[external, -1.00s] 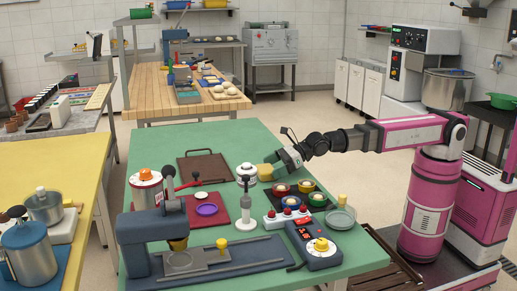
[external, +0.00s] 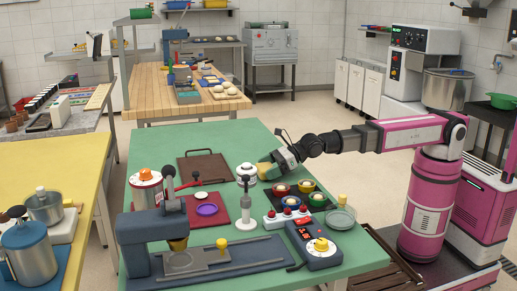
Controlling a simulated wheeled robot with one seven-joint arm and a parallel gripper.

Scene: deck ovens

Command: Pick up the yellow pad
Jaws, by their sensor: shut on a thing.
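The yellow pad (external: 265,171) is at the tip of my gripper (external: 274,165), at the middle right of the green table (external: 250,139). My gripper reaches in from the right and is shut on the pad. The pad looks tilted. It is close above the table, and I cannot tell whether its lower edge touches the surface. The fingertips are small and partly hidden by the pad.
A white round device (external: 243,173) stands just left of the pad. A dark tray with several coloured bowls (external: 318,199) lies right of and nearer than it. A brown board (external: 203,166) lies further left. The table's back part is clear.

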